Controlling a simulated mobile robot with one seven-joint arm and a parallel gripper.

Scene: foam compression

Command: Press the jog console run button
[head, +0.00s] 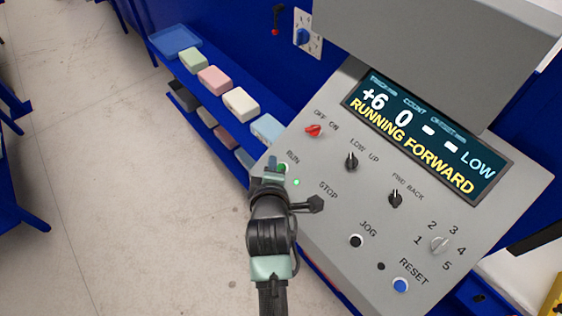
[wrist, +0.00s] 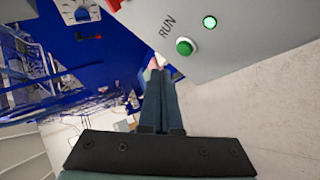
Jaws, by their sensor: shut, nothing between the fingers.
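The grey jog console (head: 335,215) fills the right of the head view. Its green run button (wrist: 185,46) sits in a white ring below the RUN label in the wrist view. In the head view the run button (head: 283,168) is partly hidden by my gripper (head: 272,165). A small green lamp (wrist: 210,22) beside it is lit. The display (head: 425,138) reads "RUNNING FORWARD", with +6, 0 and LOW. My gripper is shut and empty; in the wrist view its fingertips (wrist: 158,74) lie just left of and below the button, with a visible gap.
The console also carries a red switch (head: 313,130), black knobs (head: 351,161), a black jog button (head: 356,241) and a blue reset button (head: 400,285). A blue shelf with coloured foam blocks (head: 241,104) stands left of it. Open floor (head: 110,180) lies further left.

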